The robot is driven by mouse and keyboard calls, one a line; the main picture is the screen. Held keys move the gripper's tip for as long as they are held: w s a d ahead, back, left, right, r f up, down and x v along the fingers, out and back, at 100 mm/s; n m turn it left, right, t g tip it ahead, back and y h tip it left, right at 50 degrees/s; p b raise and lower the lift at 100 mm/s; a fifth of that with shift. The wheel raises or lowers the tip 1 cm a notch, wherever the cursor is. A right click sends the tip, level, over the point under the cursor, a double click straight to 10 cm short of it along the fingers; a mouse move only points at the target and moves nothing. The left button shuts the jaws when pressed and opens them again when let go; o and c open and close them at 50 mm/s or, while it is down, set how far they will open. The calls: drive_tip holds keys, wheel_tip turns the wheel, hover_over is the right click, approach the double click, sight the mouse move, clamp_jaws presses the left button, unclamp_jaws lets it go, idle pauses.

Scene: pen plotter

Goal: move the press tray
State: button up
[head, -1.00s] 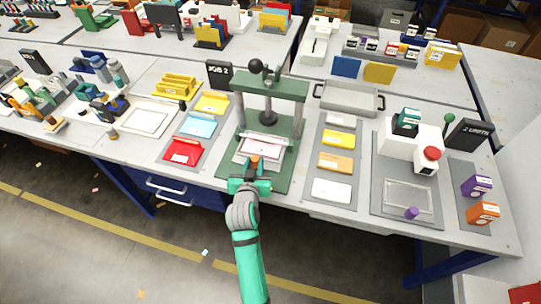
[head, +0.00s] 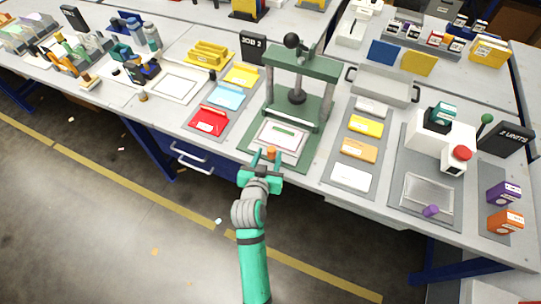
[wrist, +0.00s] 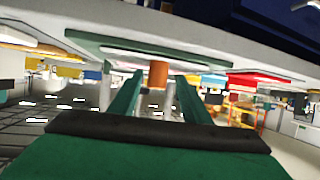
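The press tray (head: 262,140) is a pale, flat tray with a pinkish sheet on it. It lies on the green base of the press (head: 318,92), low between and in front of the posts. An orange knob (head: 271,152) stands at its front edge. My gripper (head: 266,158) is at the front of the base, close to the knob, with its fingers apart. In the wrist view, the orange knob (wrist: 158,73) shows between the tips of my open fingers (wrist: 157,82). I see no finger touching it; the exact depth is unclear.
Left of the press is a grey board with red (head: 208,121), blue and yellow trays. Right of it is a board with several cards (head: 359,149). A grey handled tray (head: 386,84) stands behind that.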

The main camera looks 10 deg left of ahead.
drive_tip(key=shift+d, duration=0.15)
drive_tip(key=shift+s+r, duration=0.15)
drive_tip(key=shift+s, duration=0.05)
drive_tip(key=v, duration=1)
drive_tip(key=shift+s+a, duration=0.2)
drive_tip(key=shift+s, duration=0.05)
drive_tip(key=shift+w, duration=0.1)
drive_tip(key=s+d+f+n+y, duration=0.1)
drive_tip(key=s+d+f, duration=0.15)
drive_tip(key=s, duration=0.35)
drive_tip(key=s+d+f, duration=0.1)
drive_tip(key=s+f, duration=0.2)
drive_tip(key=s, duration=0.3)
drive_tip(key=s+d+r+t, duration=0.1)
drive_tip(key=s+d+r, duration=0.1)
drive_tip(key=s, duration=0.4)
drive_tip(key=s+d+r+t, duration=0.1)
drive_tip(key=s+d+r, duration=0.1)
drive_tip(key=s+d, duration=0.2)
drive_tip(key=s, duration=0.3)
drive_tip(key=shift+s+m+h, duration=0.3)
drive_tip(key=shift+s+h, duration=0.05)
drive_tip(key=shift+h, duration=0.05)
